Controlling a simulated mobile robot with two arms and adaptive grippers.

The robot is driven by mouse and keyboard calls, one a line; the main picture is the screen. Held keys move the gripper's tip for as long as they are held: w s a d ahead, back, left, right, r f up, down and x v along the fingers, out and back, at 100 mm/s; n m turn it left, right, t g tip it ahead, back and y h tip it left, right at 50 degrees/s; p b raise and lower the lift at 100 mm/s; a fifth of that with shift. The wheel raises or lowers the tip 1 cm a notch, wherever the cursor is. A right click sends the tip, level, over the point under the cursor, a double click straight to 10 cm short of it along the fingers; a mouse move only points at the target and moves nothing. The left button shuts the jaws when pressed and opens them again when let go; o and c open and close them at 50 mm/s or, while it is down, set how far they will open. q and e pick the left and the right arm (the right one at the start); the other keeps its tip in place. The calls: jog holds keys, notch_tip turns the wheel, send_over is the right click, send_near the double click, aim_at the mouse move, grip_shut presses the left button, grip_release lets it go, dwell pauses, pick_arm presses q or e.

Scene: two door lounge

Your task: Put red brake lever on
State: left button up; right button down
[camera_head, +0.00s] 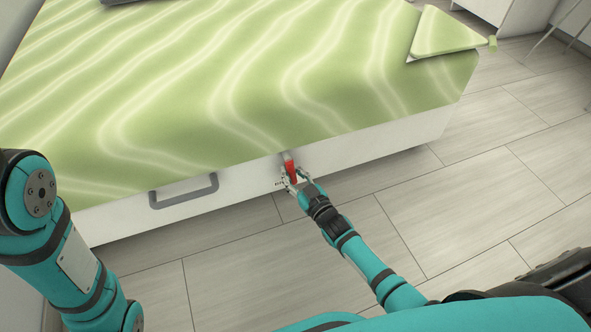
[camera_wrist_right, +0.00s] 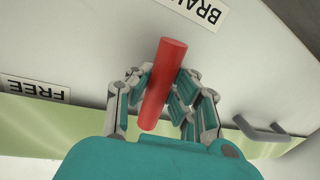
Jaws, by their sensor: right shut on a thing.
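The red brake lever (camera_head: 291,167) is on the white side of the bed, just under the green cover's edge. My right gripper (camera_head: 294,180) is at the lever, and its fingers are around it. In the right wrist view, the lever (camera_wrist_right: 164,82) is a red cylinder standing tilted between the fingers of my right gripper (camera_wrist_right: 160,92), which are shut on it. A white label reading "BRA..." (camera_wrist_right: 198,10) is near the lever's far end, cut by the picture edge. A label reading "FREE" (camera_wrist_right: 36,88) is at the left. My left gripper is out of view.
A grey handle (camera_head: 184,191) sticks out from the bed side (camera_head: 240,182) left of the lever; a grey handle also shows in the right wrist view (camera_wrist_right: 262,131). The green bed cover (camera_head: 200,80) lies above. The tiled floor (camera_head: 450,200) at the right is clear.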

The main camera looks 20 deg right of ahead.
aim_at(281, 142)
jog(key=shift+s+a+f+m, duration=0.15)
jog(key=shift+a+m, duration=0.2)
jog(key=shift+m, duration=0.25)
jog(key=shift+a, duration=0.1)
jog(key=c, duration=1.1)
grip_release()
notch_tip(281, 142, up, 10)
jog(key=shift+r, duration=0.1)
